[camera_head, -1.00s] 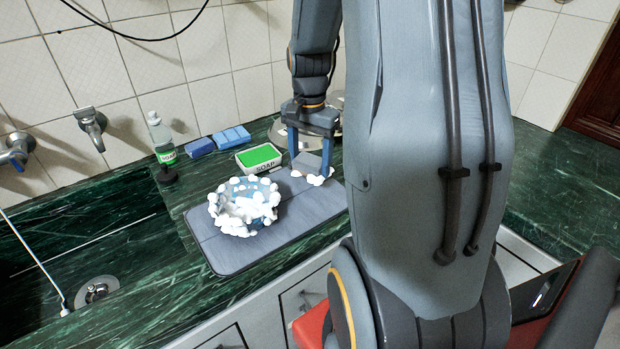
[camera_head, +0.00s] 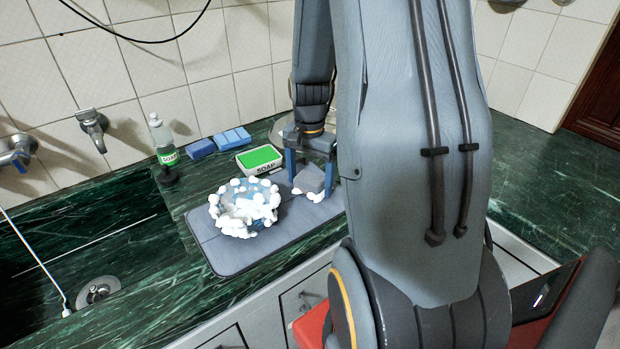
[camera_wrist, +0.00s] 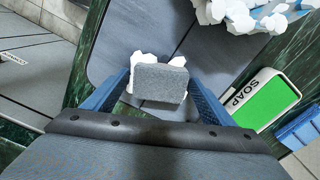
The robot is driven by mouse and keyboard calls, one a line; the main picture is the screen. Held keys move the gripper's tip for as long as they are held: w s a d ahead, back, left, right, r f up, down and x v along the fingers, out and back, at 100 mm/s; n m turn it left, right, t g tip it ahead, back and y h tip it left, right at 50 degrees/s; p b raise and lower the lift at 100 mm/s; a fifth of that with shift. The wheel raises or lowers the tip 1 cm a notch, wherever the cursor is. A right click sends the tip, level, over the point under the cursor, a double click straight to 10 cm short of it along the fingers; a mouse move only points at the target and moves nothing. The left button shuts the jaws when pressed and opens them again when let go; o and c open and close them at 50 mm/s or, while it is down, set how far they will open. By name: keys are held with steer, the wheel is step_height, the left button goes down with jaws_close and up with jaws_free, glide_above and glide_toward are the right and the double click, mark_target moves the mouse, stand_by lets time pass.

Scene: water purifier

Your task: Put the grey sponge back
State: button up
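The grey sponge (camera_head: 310,179) is between the two blue fingers of my gripper (camera_head: 309,178), low over the right part of the grey mat (camera_head: 228,262). White foam clings around its lower edges. In the wrist view the sponge (camera_wrist: 160,83) sits between the fingertips of my gripper (camera_wrist: 159,84), which lie close along its left and right sides. My gripper appears shut on it. I cannot tell whether the sponge's underside touches the mat.
A foam-covered bluish bowl (camera_head: 243,207) stands on the mat left of the gripper. A green soap dish (camera_head: 260,160), blue sponges (camera_head: 233,138) and a soap bottle (camera_head: 161,140) stand behind. The sink (camera_head: 95,240) is at left. The mat's front right is bare.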

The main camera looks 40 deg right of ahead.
mark_target(310, 178)
steer(key=shift+r, duration=0.1)
step_height(310, 178, up, 12)
steer(key=b, duration=0.1)
stand_by(0.6)
stand_by(0.5)
